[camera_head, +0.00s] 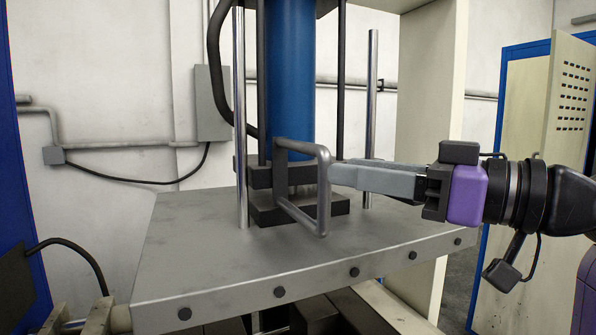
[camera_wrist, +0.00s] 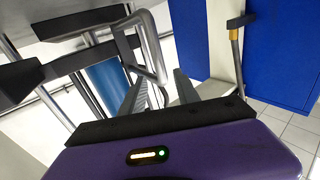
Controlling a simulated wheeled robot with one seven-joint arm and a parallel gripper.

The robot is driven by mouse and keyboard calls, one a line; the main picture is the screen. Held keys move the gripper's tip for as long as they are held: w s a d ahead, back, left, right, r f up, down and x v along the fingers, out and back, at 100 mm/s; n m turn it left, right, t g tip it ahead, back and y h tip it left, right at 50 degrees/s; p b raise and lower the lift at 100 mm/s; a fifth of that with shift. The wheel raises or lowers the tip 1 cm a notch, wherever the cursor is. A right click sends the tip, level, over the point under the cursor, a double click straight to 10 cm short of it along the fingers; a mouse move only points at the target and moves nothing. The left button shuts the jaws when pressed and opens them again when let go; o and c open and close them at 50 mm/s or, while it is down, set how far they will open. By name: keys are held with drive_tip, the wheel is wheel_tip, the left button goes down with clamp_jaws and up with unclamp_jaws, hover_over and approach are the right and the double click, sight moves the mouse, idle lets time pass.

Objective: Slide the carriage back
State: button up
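A grey metal loop handle (camera_head: 322,195) stands in front of the dark block assembly (camera_head: 262,212), which looks like the carriage, on the grey press bed. My gripper (camera_head: 336,173) reaches in from the right, with its fingertips at the handle's near upright bar. In the wrist view the two grey fingers (camera_wrist: 160,88) are spread apart, and the handle (camera_wrist: 150,40) shows just ahead of and between them. I cannot tell whether either finger touches the bar. The handle hides part of the block.
A blue cylinder (camera_head: 289,80) rises above the block. Bright vertical rods (camera_head: 241,120) stand on the grey bed (camera_head: 190,245). A cream cabinet with a blue frame (camera_head: 520,190) is at the right. Blue panels (camera_wrist: 275,50) show in the wrist view.

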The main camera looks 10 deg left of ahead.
drive_tip(key=p+x, duration=0.2)
drive_tip(key=x, duration=0.5)
drive_tip(key=shift+a+f, duration=0.45)
drive_tip(key=shift+f, duration=0.1)
clamp_jaws()
idle(1.0)
